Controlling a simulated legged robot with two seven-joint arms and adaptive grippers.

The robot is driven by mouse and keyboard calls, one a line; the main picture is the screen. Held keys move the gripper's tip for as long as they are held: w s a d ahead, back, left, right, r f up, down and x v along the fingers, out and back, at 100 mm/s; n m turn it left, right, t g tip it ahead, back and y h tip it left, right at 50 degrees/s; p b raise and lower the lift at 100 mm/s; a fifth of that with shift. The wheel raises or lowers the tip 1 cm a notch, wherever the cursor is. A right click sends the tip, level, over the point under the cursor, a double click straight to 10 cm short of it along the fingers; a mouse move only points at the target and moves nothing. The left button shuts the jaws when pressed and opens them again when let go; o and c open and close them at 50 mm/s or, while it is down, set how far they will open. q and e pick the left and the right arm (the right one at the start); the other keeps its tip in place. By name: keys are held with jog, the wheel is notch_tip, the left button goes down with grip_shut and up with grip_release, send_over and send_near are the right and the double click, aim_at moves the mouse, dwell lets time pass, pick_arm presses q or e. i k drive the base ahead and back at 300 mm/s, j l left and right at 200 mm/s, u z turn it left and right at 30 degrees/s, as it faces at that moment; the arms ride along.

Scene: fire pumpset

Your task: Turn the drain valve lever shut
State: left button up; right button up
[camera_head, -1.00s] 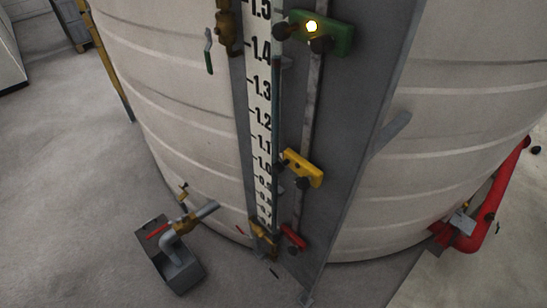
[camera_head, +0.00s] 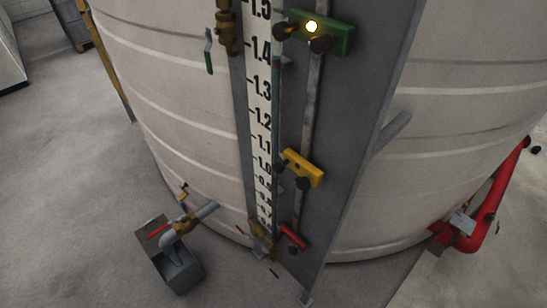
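A drain pipe (camera_head: 206,211) comes out of the tank's foot at the lower left. It carries a brass valve (camera_head: 184,222) with a red lever (camera_head: 158,231) that points to the left. The pipe bends down over an open grey drain box (camera_head: 180,275) on the floor. Another small red lever (camera_head: 244,231) sits beside the brass fitting (camera_head: 261,236) at the bottom of the level gauge. I cannot tell from the picture which red lever the task means. Neither of my grippers is in view.
The large pale tank (camera_head: 180,100) fills the middle. A gauge board with a numbered scale (camera_head: 262,100) carries green (camera_head: 338,36), yellow (camera_head: 303,168) and red (camera_head: 293,237) blocks. A green-handled valve (camera_head: 209,52) is at the top. A red pipe (camera_head: 492,205) is at right.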

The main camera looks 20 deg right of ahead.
aim_at(166, 224)
jog(key=i+j+u, duration=0.25)
jog(key=i+j, duration=0.45)
jog(key=j, duration=0.15)
